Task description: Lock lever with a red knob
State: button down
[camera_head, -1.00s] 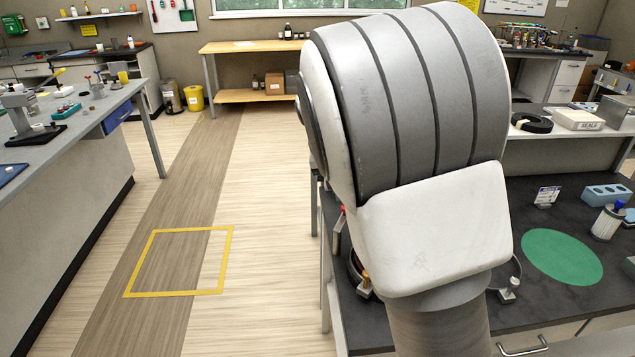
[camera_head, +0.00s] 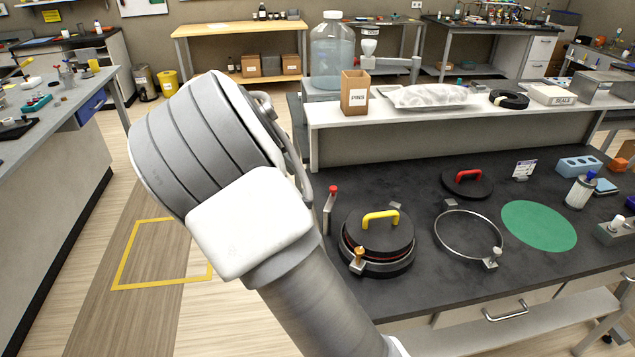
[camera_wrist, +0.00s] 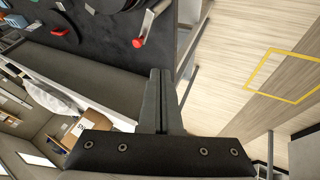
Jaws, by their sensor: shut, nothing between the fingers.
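The lock lever (camera_head: 328,214) is a silver bar with a red knob (camera_head: 333,190) at its upper end. It stands at the left of a round port (camera_head: 376,268) closed by a black lid (camera_head: 392,243) with a yellow handle. In the wrist view the red knob (camera_wrist: 137,43) and its silver lever (camera_wrist: 149,20) show just beyond and left of the fingertips. My gripper (camera_wrist: 160,74) is shut and empty, with a gap in the picture between it and the knob. In the head view my arm hides the gripper.
An open ring port (camera_head: 436,232) and a loose black lid with a red handle (camera_head: 466,181) lie right of the lidded port. A green disc (camera_head: 539,225) lies farther right. A raised shelf (camera_head: 330,113) runs behind, carrying a pins box (camera_head: 355,97). Floor left of the bench is clear.

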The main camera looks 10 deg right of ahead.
send_near(331, 198)
jog(key=w+a+f, duration=0.2)
jog(key=w+f, duration=0.1)
jog(key=w, duration=0.1)
jog(key=shift+s+d+f+p, duration=0.1)
jog(key=shift+d+p, duration=0.3)
jog(key=shift+d, duration=0.5)
jog(key=shift+s+d+f+p, duration=0.1)
jog(key=shift+d+p, duration=0.25)
jog(key=shift+d, duration=0.6)
